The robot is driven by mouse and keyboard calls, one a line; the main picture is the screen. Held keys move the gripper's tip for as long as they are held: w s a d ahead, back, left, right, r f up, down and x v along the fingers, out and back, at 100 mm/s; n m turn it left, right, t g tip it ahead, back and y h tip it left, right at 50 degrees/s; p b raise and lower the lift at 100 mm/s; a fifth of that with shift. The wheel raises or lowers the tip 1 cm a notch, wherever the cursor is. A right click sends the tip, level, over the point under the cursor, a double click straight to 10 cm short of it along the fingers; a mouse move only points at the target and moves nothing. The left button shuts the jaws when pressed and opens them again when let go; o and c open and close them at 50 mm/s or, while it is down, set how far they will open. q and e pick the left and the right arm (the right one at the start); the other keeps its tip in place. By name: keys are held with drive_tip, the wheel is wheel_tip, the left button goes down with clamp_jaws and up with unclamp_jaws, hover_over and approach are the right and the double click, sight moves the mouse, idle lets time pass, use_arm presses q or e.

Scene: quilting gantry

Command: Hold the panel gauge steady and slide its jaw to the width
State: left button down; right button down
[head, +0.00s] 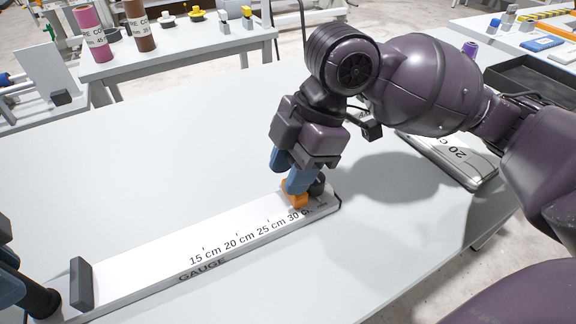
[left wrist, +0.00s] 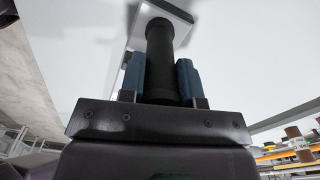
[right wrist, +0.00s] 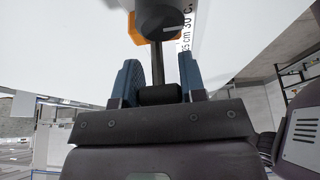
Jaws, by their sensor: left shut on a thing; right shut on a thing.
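The panel gauge (head: 160,270) is a long white bar lying on the table, marked 15 to 30 cm. A dark upright fixed block (head: 82,284) stands near its left end. An orange pointer (head: 294,196) and a dark sliding jaw part sit by the 30 cm mark. My left gripper (head: 15,285) is shut on the black handle (head: 40,302) at the bar's left end; the handle also shows between the fingers in the left wrist view (left wrist: 160,60). My right gripper (head: 293,175) is shut on the jaw's dark grip (right wrist: 160,94), partly hidden by the fingers in the head view.
A side table (head: 170,60) at the back holds pink and brown rolls and small yellow items. A rounded white 20 cm panel (head: 450,155) lies at the right under my right arm. A black tray (head: 530,80) stands far right. The table between is clear.

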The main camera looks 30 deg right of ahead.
use_arm(q)
drive_tip(key=shift+f, duration=0.4)
use_arm(e)
drive_tip(key=shift+a+f, duration=0.15)
drive_tip(key=shift+a, duration=2.1)
drive_tip(key=c, duration=0.7)
unclamp_jaws()
drive_tip(key=shift+d, duration=0.1)
drive_tip(key=v, duration=1.2)
